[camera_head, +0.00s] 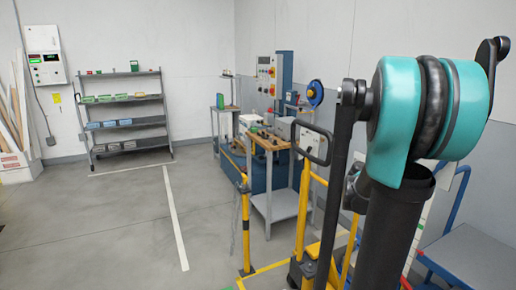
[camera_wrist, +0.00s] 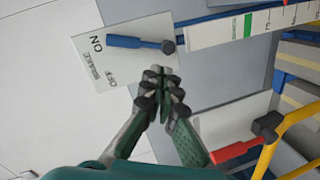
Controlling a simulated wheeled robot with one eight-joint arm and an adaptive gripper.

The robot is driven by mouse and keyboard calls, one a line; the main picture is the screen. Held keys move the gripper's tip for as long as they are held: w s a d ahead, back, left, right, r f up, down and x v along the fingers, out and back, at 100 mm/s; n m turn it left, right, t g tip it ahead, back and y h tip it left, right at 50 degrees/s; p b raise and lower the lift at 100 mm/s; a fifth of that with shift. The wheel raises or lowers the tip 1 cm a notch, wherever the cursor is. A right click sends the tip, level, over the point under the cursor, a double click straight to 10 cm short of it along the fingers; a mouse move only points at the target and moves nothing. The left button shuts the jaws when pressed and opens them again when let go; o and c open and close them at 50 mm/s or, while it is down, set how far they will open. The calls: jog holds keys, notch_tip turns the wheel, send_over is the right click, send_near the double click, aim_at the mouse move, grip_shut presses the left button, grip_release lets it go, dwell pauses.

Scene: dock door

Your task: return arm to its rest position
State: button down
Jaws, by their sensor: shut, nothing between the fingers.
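My gripper (camera_wrist: 158,82) shows in the wrist view with its two fingers together and nothing between them. Its tips appear just below a white plate (camera_wrist: 84,60) marked ON and OFF; whether they touch it I cannot tell. A blue lever (camera_wrist: 135,42) with a dark knob at its right end lies across the plate, close to level in the picture. In the head view my arm, teal and black, fills the right side, raised and bent. My gripper cannot be made out there.
A red handle (camera_wrist: 236,151) and a yellow tube (camera_wrist: 290,125) lie right of my fingers. In the head view, yellow posts (camera_head: 246,225) and a workbench (camera_head: 283,205) stand close left of my arm. Shelves (camera_head: 126,119) stand at the back left. The floor at left is clear.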

jog(key=s+a+f+y, duration=0.5)
jog(key=a+f, duration=0.2)
jog(key=a, duration=0.5)
jog(key=s+a+f+g+y, duration=0.1)
jog(key=s+a+f+y, duration=0.3)
jog(key=a, duration=0.8)
jog(key=s+a+f+y, duration=0.5)
jog(key=s+a+f, duration=0.2)
jog(key=a+f, duration=0.4)
jog(key=shift+s+a+f+n+y, duration=0.3)
jog(key=shift+s+a+f, duration=0.05)
jog(key=shift+a, duration=0.35)
